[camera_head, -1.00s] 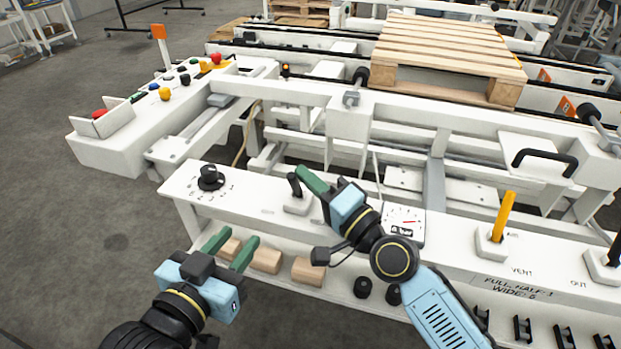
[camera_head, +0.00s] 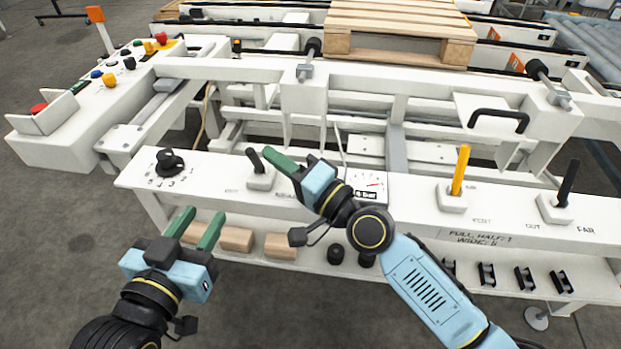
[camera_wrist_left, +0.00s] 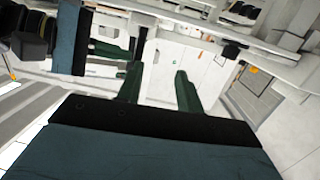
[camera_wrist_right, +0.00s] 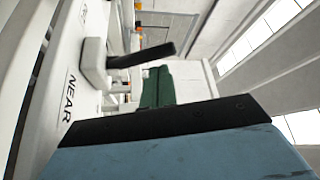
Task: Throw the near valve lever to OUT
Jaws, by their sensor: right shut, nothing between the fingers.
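The near valve lever (camera_head: 255,160) is a short black handle on a white base, at the left part of the panel. It leans up and to the left, toward the OUT marking. My right gripper (camera_head: 273,158) is shut and empty, its green fingertips just right of the handle in the head view; I cannot tell whether they touch it. The right wrist view shows the lever (camera_wrist_right: 143,56) beside the green fingers (camera_wrist_right: 158,87), with the NEAR label on the panel. My left gripper (camera_head: 196,228) is open and empty, in front of the bench.
A rotary knob (camera_head: 170,162) is left of the lever and a gauge (camera_head: 368,186) is right of it. A yellow vent lever (camera_head: 460,170) and a black far lever (camera_head: 568,183) stand farther right. Wooden blocks (camera_head: 237,239) lie on the lower shelf.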

